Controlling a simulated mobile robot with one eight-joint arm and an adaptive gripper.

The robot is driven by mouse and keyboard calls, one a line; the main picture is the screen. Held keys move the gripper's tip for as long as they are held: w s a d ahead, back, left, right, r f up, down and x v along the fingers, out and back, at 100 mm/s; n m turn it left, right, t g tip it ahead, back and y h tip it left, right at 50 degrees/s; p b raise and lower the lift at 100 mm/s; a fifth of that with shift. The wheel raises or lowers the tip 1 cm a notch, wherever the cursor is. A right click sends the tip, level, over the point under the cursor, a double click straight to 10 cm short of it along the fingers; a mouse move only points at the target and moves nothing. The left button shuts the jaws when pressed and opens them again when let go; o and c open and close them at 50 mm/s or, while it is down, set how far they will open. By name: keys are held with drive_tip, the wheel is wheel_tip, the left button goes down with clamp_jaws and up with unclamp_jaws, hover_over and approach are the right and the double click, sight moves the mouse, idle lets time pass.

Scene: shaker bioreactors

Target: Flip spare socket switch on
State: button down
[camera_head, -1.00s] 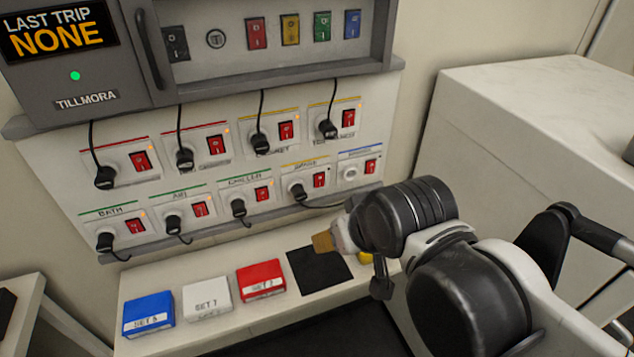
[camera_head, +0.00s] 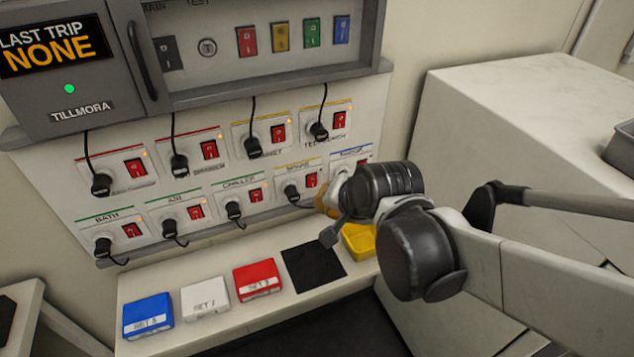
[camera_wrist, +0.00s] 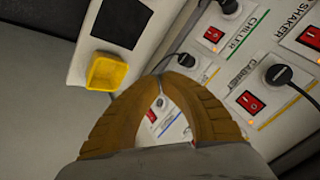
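My gripper (camera_head: 328,200) is just in front of this panel's lower left side. In the wrist view the two tan fingers (camera_wrist: 164,78) arch together and their tips look met, with nothing seen between them. Through the arch a white panel (camera_wrist: 170,118) with a blue mark and part of a red switch (camera_wrist: 187,135) shows. Contact cannot be told.
Neighbouring sockets carry plugs and cables, including the yellow-striped one (camera_head: 297,185) just left. Below are a yellow tray (camera_head: 360,240), a black mat (camera_head: 313,270), and red (camera_head: 257,278), white (camera_head: 205,297) and blue (camera_head: 148,315) boxes. A white cabinet (camera_head: 500,130) stands right.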

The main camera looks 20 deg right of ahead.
sight(312, 181)
drive_tip(key=w+d+f+m+p, duration=0.2)
drive_tip(key=w+d+m, duration=0.2)
drive_tip(key=m, duration=0.4)
drive_tip(key=shift+w+d+f+m+t, duration=0.15)
drive_tip(key=shift+w+f+m+t, duration=0.05)
drive_tip(key=shift+w+m+t, duration=0.2)
drive_tip(key=shift+w+r+b+x, duration=0.3)
drive_tip(key=shift+b+x, duration=0.55)
drive_tip(key=shift+x, duration=1.3)
drive_tip(key=shift+w+r+b+x, duration=0.35)
drive_tip(key=shift+b+x, duration=0.5)
drive_tip(key=shift+x, duration=1.35)
drive_tip(key=shift+w+r+b+x, duration=0.3)
drive_tip(key=shift+b+x, duration=0.55)
drive_tip(key=shift+x, duration=1.3)
drive_tip(key=shift+d, duration=0.1)
